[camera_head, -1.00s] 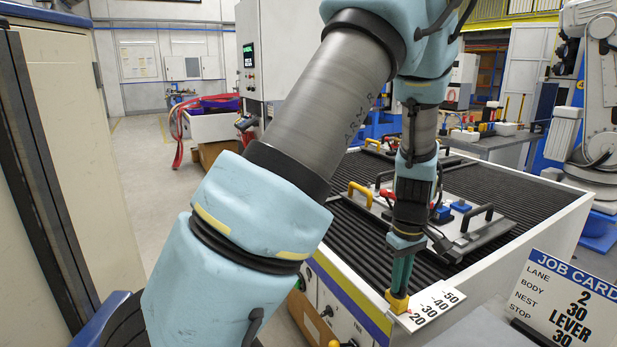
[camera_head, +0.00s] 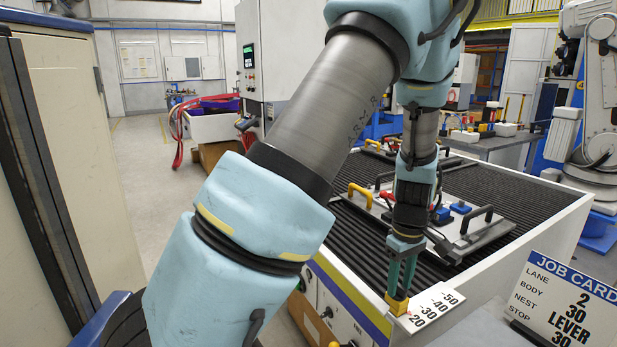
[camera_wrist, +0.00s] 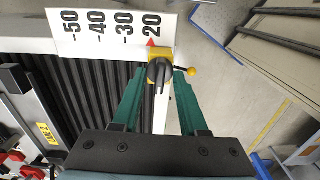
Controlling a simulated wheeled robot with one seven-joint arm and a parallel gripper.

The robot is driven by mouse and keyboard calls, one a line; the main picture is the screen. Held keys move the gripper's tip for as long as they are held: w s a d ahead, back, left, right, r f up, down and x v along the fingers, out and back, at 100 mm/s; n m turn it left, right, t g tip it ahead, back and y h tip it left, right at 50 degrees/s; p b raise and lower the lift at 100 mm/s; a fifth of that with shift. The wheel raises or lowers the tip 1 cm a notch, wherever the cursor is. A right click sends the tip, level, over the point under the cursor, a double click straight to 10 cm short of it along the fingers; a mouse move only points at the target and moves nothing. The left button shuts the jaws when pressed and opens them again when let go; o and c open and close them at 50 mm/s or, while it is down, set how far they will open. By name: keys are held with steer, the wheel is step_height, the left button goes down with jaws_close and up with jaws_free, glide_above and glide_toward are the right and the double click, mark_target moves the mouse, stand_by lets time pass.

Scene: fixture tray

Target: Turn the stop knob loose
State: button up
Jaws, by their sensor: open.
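The stop is a yellow block at the front edge of the tray table, seen in the head view (camera_head: 397,305) and the wrist view (camera_wrist: 160,54). Its black knob (camera_wrist: 157,72) faces the wrist camera. A short arm with a yellow ball (camera_wrist: 190,71) sticks out to the right in that view. The white scale (camera_wrist: 108,30) reads 20 to 50, and a red pointer is at 20. My gripper (camera_wrist: 160,73) is open, its green fingers on either side of the knob. Contact cannot be told. In the head view my gripper (camera_head: 401,290) points down above the stop.
A white rim (camera_head: 555,220) borders the bed.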

mark_target(399, 285)
steer(key=shift+r, duration=0.15)
steer(key=shift+r+p, duration=2.3)
steer(key=shift+r, duration=0.15)
steer(key=s+a+r+m+b, duration=0.1)
steer(key=a+m+b, duration=0.1)
steer(key=a, duration=0.7)
steer(key=s+a+r+m+t+b, duration=0.1)
steer(key=a+m, duration=0.1)
steer(key=a, duration=0.7)
steer(key=s+a+r+m+b, duration=0.2)
steer(key=a, duration=0.6)
steer(key=shift+a+m+t+b, duration=0.3)
steer(key=shift+a+m, duration=0.1)
